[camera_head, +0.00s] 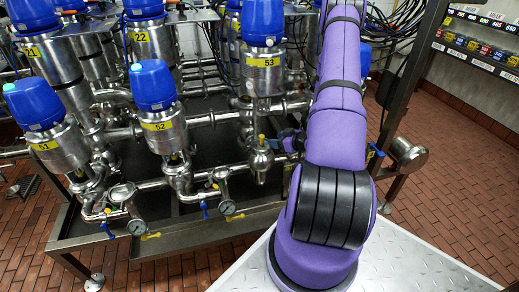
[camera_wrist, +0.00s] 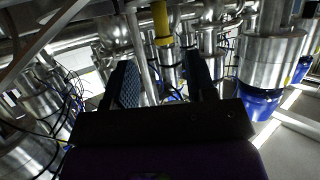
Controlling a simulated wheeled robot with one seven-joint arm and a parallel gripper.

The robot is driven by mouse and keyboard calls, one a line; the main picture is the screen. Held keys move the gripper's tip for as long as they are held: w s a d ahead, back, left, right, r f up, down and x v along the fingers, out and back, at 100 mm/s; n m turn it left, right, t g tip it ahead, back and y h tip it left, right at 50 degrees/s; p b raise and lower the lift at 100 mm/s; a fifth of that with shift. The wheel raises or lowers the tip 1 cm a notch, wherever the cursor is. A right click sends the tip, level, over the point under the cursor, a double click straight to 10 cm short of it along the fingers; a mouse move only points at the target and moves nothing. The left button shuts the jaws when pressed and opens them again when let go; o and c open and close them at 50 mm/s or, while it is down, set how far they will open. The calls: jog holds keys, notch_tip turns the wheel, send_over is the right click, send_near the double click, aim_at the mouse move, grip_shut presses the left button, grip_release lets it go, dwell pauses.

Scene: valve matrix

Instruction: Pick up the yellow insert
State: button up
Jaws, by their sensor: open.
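The yellow insert (camera_wrist: 161,21) shows in the wrist view as a short yellow cylinder at the top, above a metal fitting. In the head view a small yellow piece (camera_head: 261,139), likely the same insert, stands on the valve body below the 53 label. My gripper (camera_wrist: 161,62) is open in the wrist view, one dark finger on each side and nothing held between them. The insert lies beyond the fingertips, roughly in line with the gap. In the head view my purple arm hides most of the gripper.
Blue-capped steel valves, including the one labelled 53 (camera_head: 263,62) and the one labelled 52 (camera_head: 160,128), crowd the skid around the insert. Pipes and gauges (camera_head: 227,207) line its front. A label rack (camera_head: 482,40) stands at the upper right.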

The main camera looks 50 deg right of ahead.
aim_at(263, 145)
jog(key=x, duration=0.8)
jog(key=shift+f, duration=0.25)
grip_shut()
